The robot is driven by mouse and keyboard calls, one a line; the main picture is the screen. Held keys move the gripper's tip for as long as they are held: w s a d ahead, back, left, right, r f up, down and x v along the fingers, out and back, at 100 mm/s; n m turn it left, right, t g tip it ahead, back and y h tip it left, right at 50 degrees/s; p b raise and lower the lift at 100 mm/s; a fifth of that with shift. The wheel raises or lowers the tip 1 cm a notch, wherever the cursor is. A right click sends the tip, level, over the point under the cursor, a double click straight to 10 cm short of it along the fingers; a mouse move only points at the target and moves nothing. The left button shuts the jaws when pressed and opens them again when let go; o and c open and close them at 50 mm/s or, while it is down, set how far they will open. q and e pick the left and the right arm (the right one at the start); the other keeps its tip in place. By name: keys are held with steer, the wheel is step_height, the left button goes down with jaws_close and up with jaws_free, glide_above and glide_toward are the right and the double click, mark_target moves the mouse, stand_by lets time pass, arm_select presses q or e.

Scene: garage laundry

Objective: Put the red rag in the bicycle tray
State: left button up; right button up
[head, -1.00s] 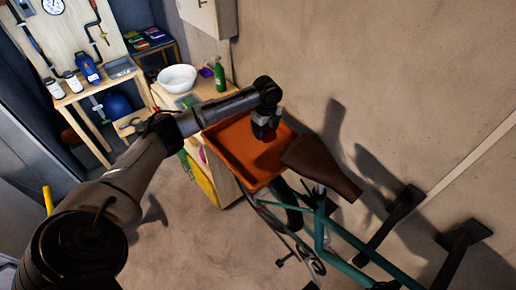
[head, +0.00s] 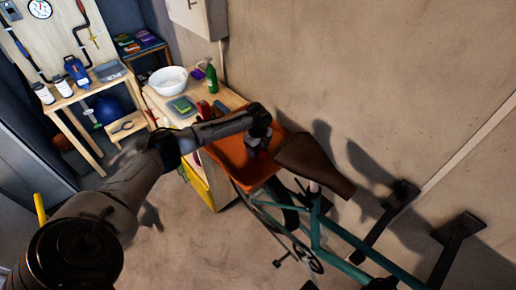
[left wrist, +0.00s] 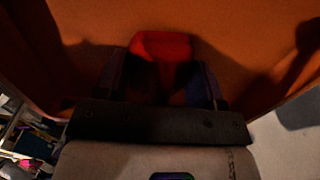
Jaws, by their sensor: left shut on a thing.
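The bicycle tray (head: 228,160) is an orange open tray behind the brown saddle of the teal bicycle (head: 330,231). My left gripper (head: 257,152) reaches down into the tray from the left, over its right part close to the saddle. It is shut on the red rag (left wrist: 162,46), which shows between the fingers in the left wrist view, with the orange tray floor (left wrist: 235,50) beyond it. I cannot tell whether the rag touches the tray floor. My right gripper is not in view.
The brown saddle (head: 313,165) stands just right of my left gripper. A wooden bench (head: 158,100) with a white bowl (head: 168,80), a green bottle (head: 211,77) and a sponge lies behind the tray. Black wall brackets (head: 400,195) stick out at the right.

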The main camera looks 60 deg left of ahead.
arm_select(q)
steer(key=o, duration=0.9)
steer(key=shift+f, duration=0.1)
step_height(320, 180, up, 12)
steer(key=shift+r, duration=0.15)
stand_by(0.5)
